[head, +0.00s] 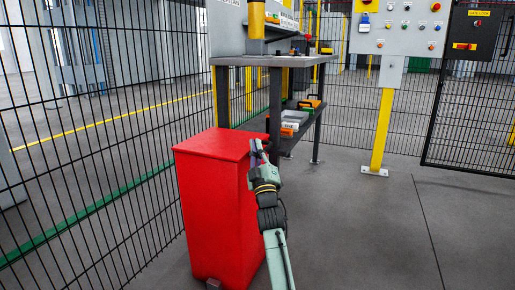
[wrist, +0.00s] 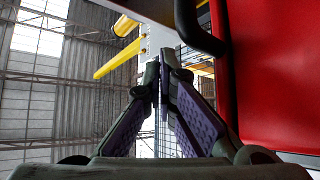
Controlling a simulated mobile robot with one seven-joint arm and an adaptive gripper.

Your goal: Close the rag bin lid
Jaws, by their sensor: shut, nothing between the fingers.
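The red rag bin (head: 215,210) stands upright on the floor beside the mesh fence. Its red lid (head: 212,143) lies flat across the top, with no gap that I can make out from the head view. My gripper (head: 257,149) is at the right edge of the lid, fingers shut and empty; I cannot tell whether they touch it. In the wrist view, the shut fingertips (wrist: 164,68) are beside a red surface (wrist: 275,70) and a dark curved bar (wrist: 196,28), which looks like a handle. The bin's far side is hidden.
A workbench (head: 275,61) with a lower shelf holding boxes stands just behind the bin. The mesh fence (head: 85,130) runs close along the left. A control panel on a yellow post (head: 382,130) stands at the back right. The floor to the right is clear.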

